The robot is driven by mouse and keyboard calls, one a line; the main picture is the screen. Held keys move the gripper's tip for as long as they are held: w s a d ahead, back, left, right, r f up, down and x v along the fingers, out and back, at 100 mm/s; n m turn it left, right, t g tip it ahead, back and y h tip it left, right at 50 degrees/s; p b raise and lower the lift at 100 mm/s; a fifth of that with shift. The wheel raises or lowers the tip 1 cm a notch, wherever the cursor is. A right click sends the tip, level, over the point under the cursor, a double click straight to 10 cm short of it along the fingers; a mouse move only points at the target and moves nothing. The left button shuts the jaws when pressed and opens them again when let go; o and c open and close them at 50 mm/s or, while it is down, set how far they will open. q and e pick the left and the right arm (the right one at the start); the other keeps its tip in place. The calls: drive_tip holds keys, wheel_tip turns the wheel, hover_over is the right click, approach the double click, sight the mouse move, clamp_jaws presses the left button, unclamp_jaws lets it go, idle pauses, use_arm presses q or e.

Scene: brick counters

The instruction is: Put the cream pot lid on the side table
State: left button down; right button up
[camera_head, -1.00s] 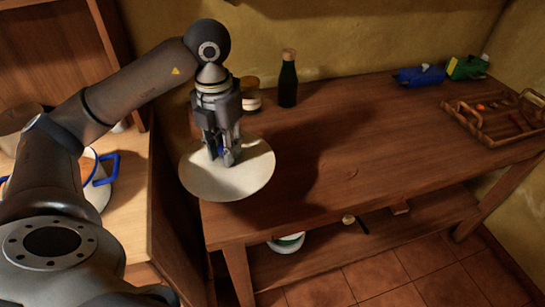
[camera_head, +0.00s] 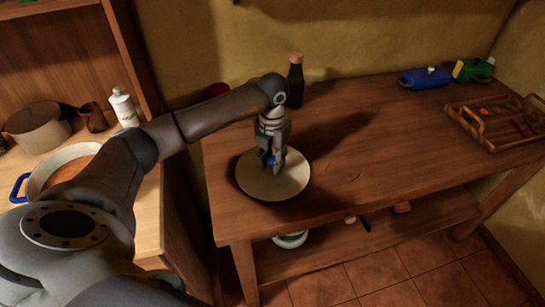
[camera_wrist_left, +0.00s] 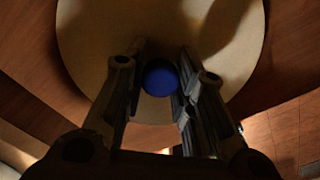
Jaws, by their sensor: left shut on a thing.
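The cream pot lid (camera_head: 275,189) is a round, pale disc with a blue knob, held roughly level over the front left part of the wooden side table (camera_head: 390,160). My left gripper (camera_head: 272,158) is above the lid and shut on its knob. In the left wrist view, the blue knob (camera_wrist_left: 160,78) sits between the two fingers, with the lid (camera_wrist_left: 105,30) spreading out behind it. I cannot tell whether the lid touches the tabletop. My right gripper is not in view.
A dark bottle (camera_head: 295,82) stands behind the lid. A blue container (camera_head: 425,77), a green one (camera_head: 473,69) and a wooden tray (camera_head: 492,135) are at the far right. The table's middle is clear. A pot with blue handles (camera_head: 75,153) stands on the left counter.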

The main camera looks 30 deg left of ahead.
sight(273, 159)
use_arm(q)
drive_tip(key=shift+f, duration=0.3)
drive_tip(key=c, duration=1.5)
unclamp_jaws()
drive_tip(key=o, duration=0.3)
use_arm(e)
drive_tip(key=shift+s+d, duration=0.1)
use_arm(q)
drive_tip(key=shift+r, duration=0.25)
drive_tip(key=shift+r+b, duration=1.25)
drive_tip(key=shift+r, duration=4.65)
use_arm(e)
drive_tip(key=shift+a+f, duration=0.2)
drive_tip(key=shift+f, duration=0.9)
